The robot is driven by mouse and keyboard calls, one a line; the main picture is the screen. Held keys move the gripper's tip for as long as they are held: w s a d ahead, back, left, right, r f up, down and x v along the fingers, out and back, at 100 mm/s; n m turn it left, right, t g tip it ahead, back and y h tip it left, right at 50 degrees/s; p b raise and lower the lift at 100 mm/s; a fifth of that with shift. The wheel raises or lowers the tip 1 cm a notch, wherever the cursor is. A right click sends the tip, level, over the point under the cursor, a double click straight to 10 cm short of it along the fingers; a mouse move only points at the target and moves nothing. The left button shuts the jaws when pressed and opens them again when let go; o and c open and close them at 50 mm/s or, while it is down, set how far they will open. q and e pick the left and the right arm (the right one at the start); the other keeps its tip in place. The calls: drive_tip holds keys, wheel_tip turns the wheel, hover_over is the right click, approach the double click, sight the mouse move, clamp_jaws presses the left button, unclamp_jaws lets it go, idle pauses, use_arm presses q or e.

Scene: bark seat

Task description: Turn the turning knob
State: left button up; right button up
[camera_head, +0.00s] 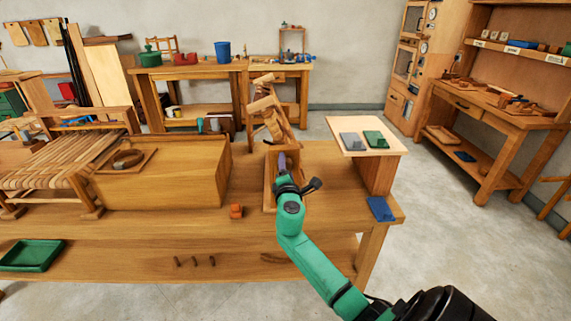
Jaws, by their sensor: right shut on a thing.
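My right gripper (283,170) reaches in from the lower right on a green arm. It is at the foot of a tilted wooden stand (265,105) on the workbench. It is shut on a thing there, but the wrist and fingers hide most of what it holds. I cannot make out the turning knob clearly from this angle. A narrow purple-grey part shows just above the wrist, in front of the stand. My left gripper is out of view.
A woven seat (45,165) stands left. Floor is open on the right.

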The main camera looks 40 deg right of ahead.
drive_tip(key=n+p, duration=0.1)
drive_tip(key=n, duration=0.1)
drive_tip(key=r+n+p, duration=0.1)
drive_tip(key=n, duration=0.1)
drive_tip(key=shift+d+r+n, duration=0.1)
drive_tip(key=shift+d+n, duration=0.05)
drive_tip(key=shift+n, duration=0.15)
drive_tip(key=n+p, duration=0.2)
drive_tip(key=n, duration=0.1)
drive_tip(key=shift+r+n, duration=0.15)
drive_tip(key=shift+n, duration=0.15)
drive_tip(key=n+p, duration=0.2)
drive_tip(key=n, duration=0.1)
drive_tip(key=shift+w, duration=0.15)
drive_tip(key=shift+n+p, duration=0.55)
drive_tip(key=shift+n, duration=0.45)
drive_tip(key=shift+f, duration=0.2)
drive_tip(key=o, duration=1.4)
drive_tip(key=shift+f, duration=0.15)
drive_tip(key=shift+f+n, duration=0.1)
drive_tip(key=shift+n, duration=0.2)
